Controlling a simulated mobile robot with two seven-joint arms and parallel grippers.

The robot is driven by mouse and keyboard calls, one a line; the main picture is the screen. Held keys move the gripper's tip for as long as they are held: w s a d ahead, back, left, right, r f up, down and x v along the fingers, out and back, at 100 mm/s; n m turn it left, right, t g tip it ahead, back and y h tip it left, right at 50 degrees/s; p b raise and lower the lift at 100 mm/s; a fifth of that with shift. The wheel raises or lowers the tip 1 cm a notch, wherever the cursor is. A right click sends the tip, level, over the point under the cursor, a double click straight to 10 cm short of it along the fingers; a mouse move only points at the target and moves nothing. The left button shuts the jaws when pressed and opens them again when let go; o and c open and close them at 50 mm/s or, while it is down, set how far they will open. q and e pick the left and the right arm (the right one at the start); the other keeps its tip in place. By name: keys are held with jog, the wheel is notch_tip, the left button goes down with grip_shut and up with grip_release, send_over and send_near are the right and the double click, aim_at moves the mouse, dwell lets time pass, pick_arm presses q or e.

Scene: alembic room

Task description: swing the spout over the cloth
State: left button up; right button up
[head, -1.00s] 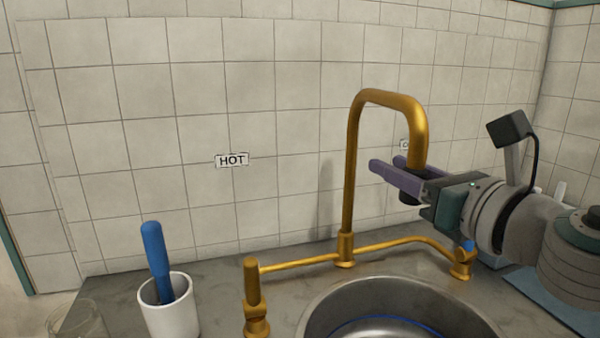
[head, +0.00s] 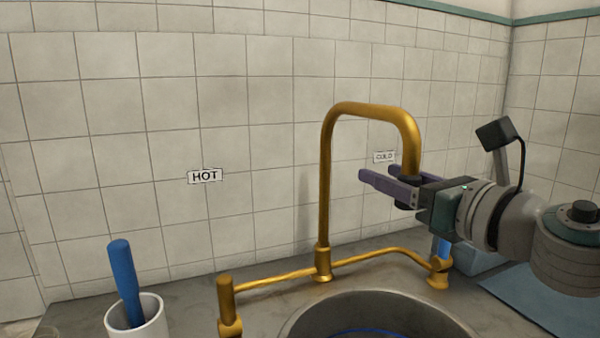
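The brass spout (head: 327,180) rises from the bridge tap behind the sink, arches to the right and ends in a dark nozzle. My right gripper (head: 378,177) has its purple fingers on either side of the spout's hanging end, just above the nozzle's tip; it looks shut on it, though the contact is partly hidden. A flat blue cloth (head: 535,297) lies on the counter at the right, partly under my arm in the picture. The nozzle is left of the cloth. My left gripper is not in view.
The sink (head: 300,325) is at the bottom, with blue inside it. A brass handle (head: 226,297) stands left, another (head: 439,265) right. A white cup (head: 150,325) holds a blue-handled thing (head: 124,280). HOT (head: 204,176) and COLD (head: 384,157) labels are on the tiled wall.

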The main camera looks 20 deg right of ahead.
jog(key=shift+o, duration=0.8)
jog(key=s+d+b, duration=0.1)
jog(key=s+b, duration=0.1)
jog(key=s, duration=0.8)
jog(key=shift+d, duration=0.1)
